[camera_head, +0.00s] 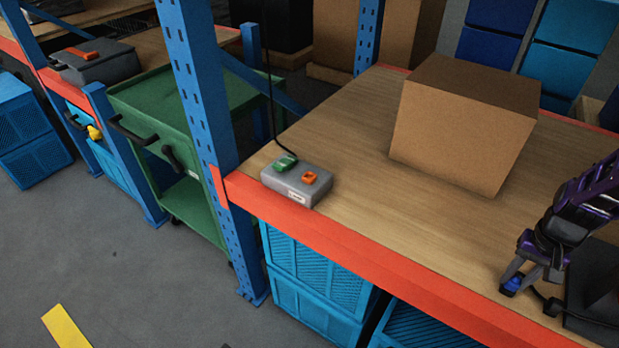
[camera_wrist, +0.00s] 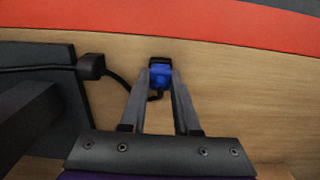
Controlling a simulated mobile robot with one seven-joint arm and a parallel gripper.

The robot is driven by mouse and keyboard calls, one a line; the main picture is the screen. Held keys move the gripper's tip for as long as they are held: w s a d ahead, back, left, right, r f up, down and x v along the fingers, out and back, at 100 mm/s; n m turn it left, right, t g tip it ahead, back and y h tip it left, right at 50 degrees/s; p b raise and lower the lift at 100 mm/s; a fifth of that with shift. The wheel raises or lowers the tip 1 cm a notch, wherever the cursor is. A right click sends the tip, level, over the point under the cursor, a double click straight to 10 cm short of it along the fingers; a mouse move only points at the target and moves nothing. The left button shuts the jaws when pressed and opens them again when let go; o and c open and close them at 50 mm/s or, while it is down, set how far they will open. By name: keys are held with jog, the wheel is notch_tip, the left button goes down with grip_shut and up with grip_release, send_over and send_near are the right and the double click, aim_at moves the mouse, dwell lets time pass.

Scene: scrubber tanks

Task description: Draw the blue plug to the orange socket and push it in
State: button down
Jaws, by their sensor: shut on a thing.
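The blue plug (camera_head: 513,284) is at the right front of the wooden shelf, between the fingertips of my gripper (camera_head: 526,277). In the wrist view the blue plug (camera_wrist: 161,76) sits between the two grey fingers of my gripper (camera_wrist: 161,84), which are shut on it. A black cable runs from the plug to a black block (camera_wrist: 91,67) beside it. The orange socket (camera_head: 309,177) is on top of a grey box (camera_head: 299,187) near the shelf's front left corner, well left of my gripper. A green part (camera_head: 285,161) with a black cable sits beside the socket.
A large cardboard box (camera_head: 462,130) stands on the shelf between and behind the gripper and the grey box. A blue upright post (camera_head: 200,90) rises at the shelf's left end. The front strip of shelf along the red edge (camera_head: 380,272) is clear.

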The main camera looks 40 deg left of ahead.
jog(key=shift+r+p, duration=0.7)
jog(key=shift+r, duration=0.35)
dwell(0.4)
jog(key=shift+r+p, duration=1.4)
jog(key=shift+r, duration=0.6)
